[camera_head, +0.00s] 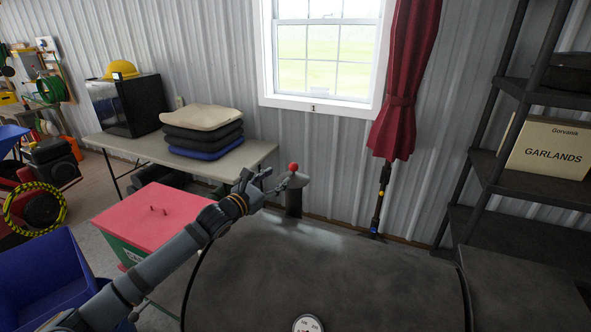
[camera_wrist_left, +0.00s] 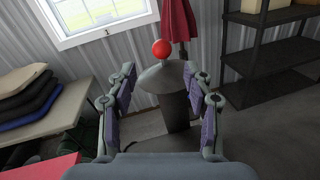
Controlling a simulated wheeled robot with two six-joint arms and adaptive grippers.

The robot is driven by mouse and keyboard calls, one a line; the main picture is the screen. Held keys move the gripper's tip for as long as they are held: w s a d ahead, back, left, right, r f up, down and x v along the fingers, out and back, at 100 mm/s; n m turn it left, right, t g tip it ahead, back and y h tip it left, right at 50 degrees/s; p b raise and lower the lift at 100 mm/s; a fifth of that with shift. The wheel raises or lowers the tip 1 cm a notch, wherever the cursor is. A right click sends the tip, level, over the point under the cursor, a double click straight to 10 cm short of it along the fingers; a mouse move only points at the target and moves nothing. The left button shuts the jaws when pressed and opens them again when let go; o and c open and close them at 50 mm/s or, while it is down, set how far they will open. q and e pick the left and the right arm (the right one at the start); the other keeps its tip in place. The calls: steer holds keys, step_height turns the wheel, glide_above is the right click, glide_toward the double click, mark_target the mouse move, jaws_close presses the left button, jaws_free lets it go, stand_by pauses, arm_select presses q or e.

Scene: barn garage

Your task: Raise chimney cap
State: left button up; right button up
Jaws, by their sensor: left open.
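The chimney cap (camera_head: 292,181) is a grey cone with a red ball knob (camera_head: 293,167) on top. It sits on a short dark chimney pipe (camera_head: 293,204) at the back of a large dark grill or smoker body (camera_head: 330,275). My left gripper (camera_head: 262,181) is open just left of the cap in the head view. In the left wrist view the cap (camera_wrist_left: 160,78) and its red knob (camera_wrist_left: 161,48) show ahead, between and beyond the open fingers (camera_wrist_left: 160,100). No contact with the cap is clear. My right gripper is not in view.
A pink-topped box (camera_head: 150,215) stands below my left arm. A table (camera_head: 240,162) with stacked cushions (camera_head: 203,125) is behind it. A window (camera_head: 322,55) and red curtain (camera_head: 407,80) are behind the chimney. Dark shelves (camera_head: 510,170) stand at the right.

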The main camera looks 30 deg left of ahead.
mark_target(291, 168)
arm_select(q)
steer(key=w, duration=0.3)
steer(key=w+d+b, duration=0.1)
steer(key=w, duration=0.5)
steer(key=shift+w+d+b, duration=0.3)
steer(key=shift+w+b, duration=0.05)
steer(key=shift+b, duration=0.05)
steer(key=shift+c, duration=0.2)
jaws_close()
steer(key=shift+r, duration=0.1)
